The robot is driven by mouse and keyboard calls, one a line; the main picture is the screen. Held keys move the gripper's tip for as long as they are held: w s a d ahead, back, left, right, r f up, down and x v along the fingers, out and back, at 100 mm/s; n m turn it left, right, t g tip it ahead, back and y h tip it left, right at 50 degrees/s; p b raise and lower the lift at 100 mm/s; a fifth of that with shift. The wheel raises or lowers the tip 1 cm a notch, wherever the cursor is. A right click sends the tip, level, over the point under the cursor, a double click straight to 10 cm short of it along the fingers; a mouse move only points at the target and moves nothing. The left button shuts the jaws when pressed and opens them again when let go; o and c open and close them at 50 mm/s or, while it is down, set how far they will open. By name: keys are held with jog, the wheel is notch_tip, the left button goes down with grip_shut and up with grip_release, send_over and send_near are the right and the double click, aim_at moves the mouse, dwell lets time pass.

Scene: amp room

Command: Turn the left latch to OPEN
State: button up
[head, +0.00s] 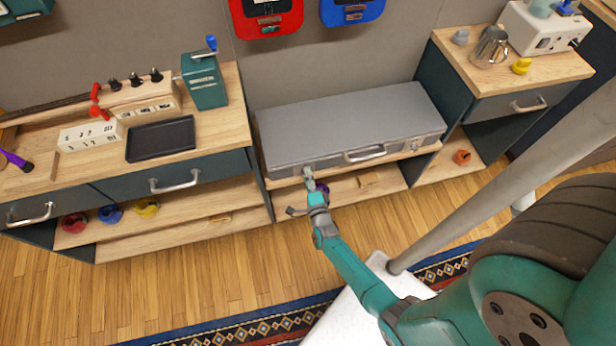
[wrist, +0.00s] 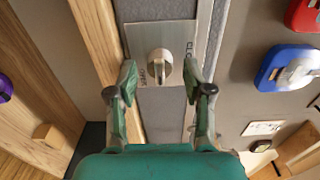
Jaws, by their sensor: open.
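A grey case (head: 345,115) lies shut on the low shelf, with a handle on its front. The left latch (wrist: 160,67) is a small light knob on a metal plate, seen close up in the wrist view. Letters reading "CLO" show on the plate's right side, partly cut off by a finger. A smaller label at the left is hard to read. I cannot tell which label the knob points to. My gripper (wrist: 160,88) is open, its fingertips on either side of the knob, with gaps showing. In the head view my gripper (head: 312,186) is at the case's front left, largely covering the latch.
Counters flank the case. The left one holds a black tray (head: 160,138) and a teal crank box (head: 204,82); the right one holds a metal jug (head: 491,47). Red (head: 266,14) and blue (head: 351,8) boxes hang on the wall. The wooden floor (head: 190,285) in front is clear.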

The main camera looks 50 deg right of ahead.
jog(key=v, duration=1.1)
jog(key=shift+s+a, duration=0.25)
jog(key=shift+s, duration=0.05)
jog(key=s+a+r+n+t+y, duration=0.1)
jog(key=s+a+r+n+y, duration=0.5)
jog(key=s+a+r+n, duration=0.55)
jog(key=s+a+r+n+y, duration=0.1)
jog(key=s+r+n, duration=0.2)
jog(key=r, duration=0.4)
jog(key=s+a+r+n+y, duration=0.1)
jog(key=s+r+n, duration=0.3)
jog(key=r+n, duration=0.2)
jog(key=s+a+r+n+g+y, duration=0.1)
jog(key=s+r+n+y, duration=0.1)
jog(key=r, duration=0.6)
jog(key=shift+s+a+n, duration=0.25)
jog(key=shift+s+n, duration=0.4)
jog(key=shift+n, duration=0.6)
jog(key=shift+c, duration=0.8)
jog(key=shift+d, duration=0.15)
